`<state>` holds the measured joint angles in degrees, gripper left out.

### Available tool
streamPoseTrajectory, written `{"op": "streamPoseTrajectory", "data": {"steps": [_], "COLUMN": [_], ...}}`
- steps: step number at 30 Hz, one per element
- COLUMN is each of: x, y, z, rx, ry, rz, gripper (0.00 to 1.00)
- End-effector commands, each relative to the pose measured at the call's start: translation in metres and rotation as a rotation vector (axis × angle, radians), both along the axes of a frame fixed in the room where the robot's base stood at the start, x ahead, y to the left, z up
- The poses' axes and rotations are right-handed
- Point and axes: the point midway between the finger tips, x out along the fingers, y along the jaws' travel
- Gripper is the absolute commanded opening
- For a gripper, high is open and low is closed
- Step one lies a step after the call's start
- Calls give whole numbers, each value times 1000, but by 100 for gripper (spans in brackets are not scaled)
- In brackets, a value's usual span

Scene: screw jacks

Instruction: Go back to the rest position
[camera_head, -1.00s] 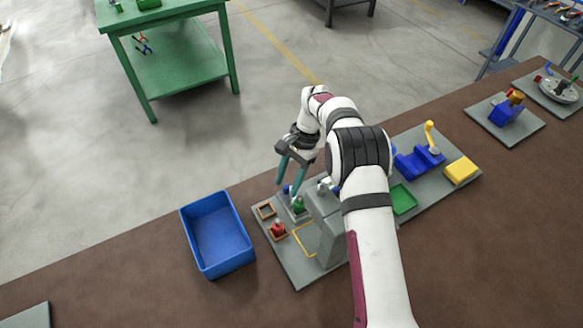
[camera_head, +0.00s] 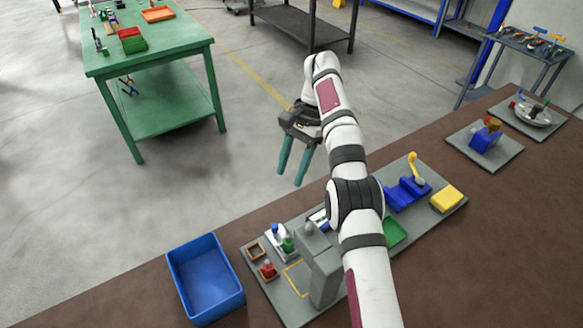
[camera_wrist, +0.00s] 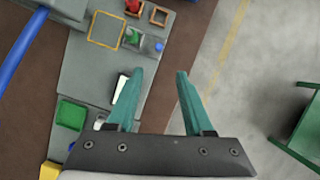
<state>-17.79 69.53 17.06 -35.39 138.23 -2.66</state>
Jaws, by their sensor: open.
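My gripper (camera_head: 293,168) is open, with nothing between its two teal fingers. In the head view it is raised beyond the far edge of the brown bench, over the grey floor. In the wrist view the open fingers (camera_wrist: 160,82) show apart, with the bench edge and floor behind them. The grey board (camera_head: 287,309) below holds a red screw jack (camera_head: 268,268) in a brown square frame and a green one (camera_head: 288,244) beside a grey block. My arm hides part of the board's middle.
A blue bin (camera_head: 206,281) stands left of the board. A blue vise with a yellow handle (camera_head: 412,160), a yellow block (camera_head: 446,198) and a green tray (camera_head: 395,233) are on the right. Two smaller fixtures sit farther right. A green table (camera_head: 150,60) stands across the floor.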

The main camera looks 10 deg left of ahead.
Motion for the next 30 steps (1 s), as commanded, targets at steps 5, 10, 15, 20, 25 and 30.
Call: {"op": "streamPoseTrajectory", "data": {"steps": [5, 10, 15, 20, 25, 30], "x": [0, -6, -71, -184, -291, -336], "y": [0, -25, -96, -150, -176, -182], "z": [0, 39, 111, 122, 80, 46], "rx": [0, -6, -18, -22, -29, -34], "ry": [0, -30, -115, -203, -284, -318], "rz": [0, 9, 28, 26, 7, -4], "gripper": [52, 52, 52, 52, 52, 52]}}
